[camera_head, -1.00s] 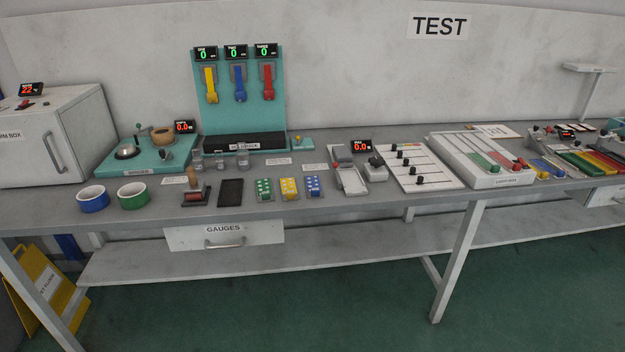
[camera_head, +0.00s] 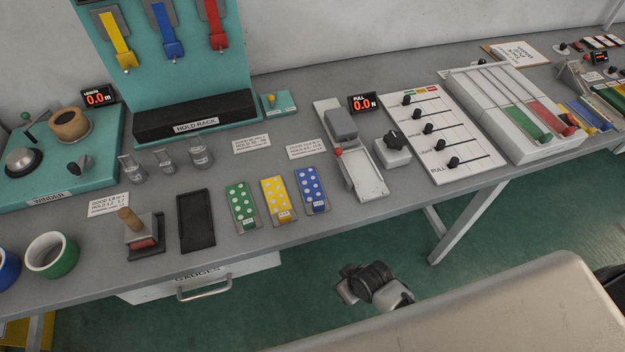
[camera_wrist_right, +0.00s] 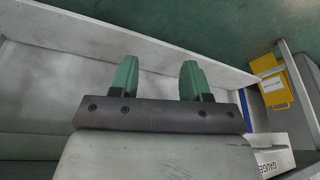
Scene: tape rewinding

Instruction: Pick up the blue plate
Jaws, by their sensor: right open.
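The blue plate (camera_head: 311,188), with white dots, lies flat on the grey bench in the head view. It is the rightmost of three dotted plates, beside the yellow plate (camera_head: 276,198) and the green plate (camera_head: 242,205). My right gripper (camera_wrist_right: 157,76) shows in the right wrist view with its two green fingers apart and nothing between them. It faces the lower shelf and the floor, and the blue plate is not in that view. My left gripper is in neither current view.
A black tray (camera_head: 196,220) and a wooden-handled stamp (camera_head: 140,232) stand left of the plates. A pull gauge (camera_head: 352,160) stands on their right, and the hold rack (camera_head: 196,118) is behind. A drawer (camera_head: 205,282) is under the bench edge. The wrist view shows the lower shelf (camera_wrist_right: 85,32).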

